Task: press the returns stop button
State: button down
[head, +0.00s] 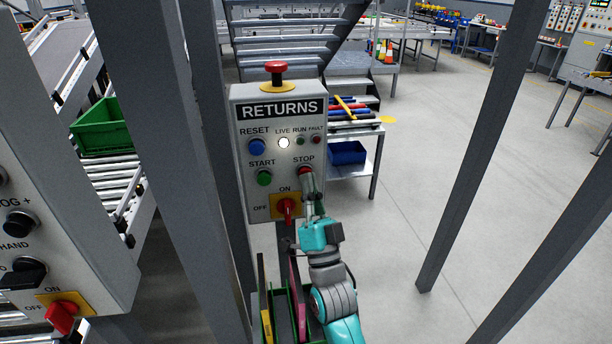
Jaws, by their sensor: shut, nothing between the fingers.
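The grey RETURNS control box (246,173) stands in the middle of the head view. Its red STOP button (304,170) is at the right under the STOP label, partly covered by my gripper. My gripper (307,176) is shut and empty, with its tips over the lower part of the STOP button. I cannot tell whether they touch it. The green START button (264,178) and blue RESET button (257,147) are to the left. The white LIVE lamp (284,142) looks lit; the RUN and FAULT lamps look dark.
A red mushroom button (276,69) tops the box. A red rotary switch (287,207) on a yellow plate sits close below left of my gripper. Grey posts (468,150) stand at the right and left. Another control panel (70,215) is at the left.

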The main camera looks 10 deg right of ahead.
jog(key=shift+s, duration=0.75)
jog(key=shift+s, duration=0.1)
jog(key=shift+s, duration=2.45)
